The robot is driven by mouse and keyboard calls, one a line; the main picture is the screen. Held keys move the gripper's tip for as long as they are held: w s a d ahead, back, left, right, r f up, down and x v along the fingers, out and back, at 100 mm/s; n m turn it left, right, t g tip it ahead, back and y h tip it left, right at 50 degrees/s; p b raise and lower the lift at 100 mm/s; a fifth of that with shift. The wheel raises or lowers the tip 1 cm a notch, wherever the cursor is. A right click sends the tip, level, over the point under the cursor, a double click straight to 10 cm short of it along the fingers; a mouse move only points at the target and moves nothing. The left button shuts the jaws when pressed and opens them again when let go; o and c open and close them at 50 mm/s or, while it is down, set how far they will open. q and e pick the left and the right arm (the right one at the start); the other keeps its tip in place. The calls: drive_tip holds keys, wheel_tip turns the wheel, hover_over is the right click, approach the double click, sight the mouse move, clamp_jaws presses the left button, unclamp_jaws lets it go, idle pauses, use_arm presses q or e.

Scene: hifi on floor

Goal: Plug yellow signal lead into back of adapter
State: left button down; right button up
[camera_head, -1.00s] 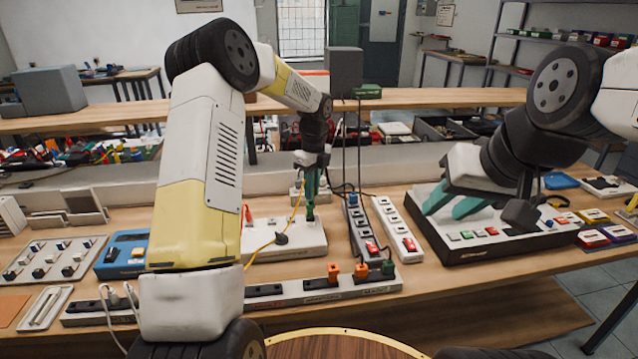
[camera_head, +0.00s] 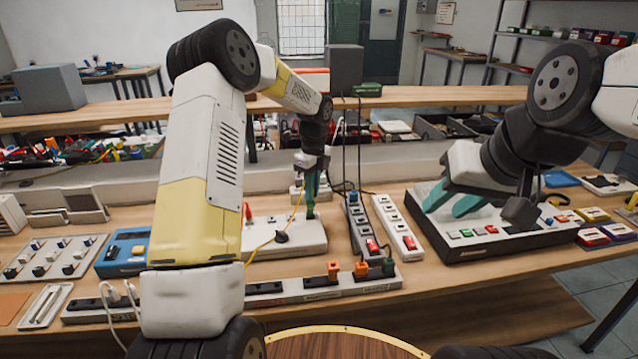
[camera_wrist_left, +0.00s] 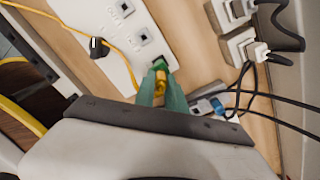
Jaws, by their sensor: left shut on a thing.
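My left gripper (camera_head: 311,197) points down at the right end of a white socket strip (camera_head: 262,234). In the left wrist view its teal fingers (camera_wrist_left: 162,92) are shut on the yellow plug (camera_wrist_left: 160,80) of the yellow signal lead. A dark green adapter (camera_wrist_left: 161,60) sits at the strip's end, directly beyond the plug. Plug and adapter look in line and very close; I cannot tell whether the plug is seated. The yellow lead (camera_head: 262,245) runs down left across the strip. My right gripper (camera_head: 450,209) is open and empty above a black-edged panel at right.
A black plug (camera_wrist_left: 97,47) stands on the white strip beside the lead. Two more strips (camera_head: 362,232) (camera_head: 398,232) with dark cables lie to the right. A long strip (camera_head: 340,292) with orange and green plugs lies in front. A blue box (camera_head: 124,252) is at left.

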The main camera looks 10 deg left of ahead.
use_arm(q)
drive_tip(key=shift+f, duration=0.4)
idle(2.1)
drive_tip(key=c, duration=1.3)
unclamp_jaws()
wheel_tip(320, 180, up, 13)
drive_tip(key=shift+d, duration=0.25)
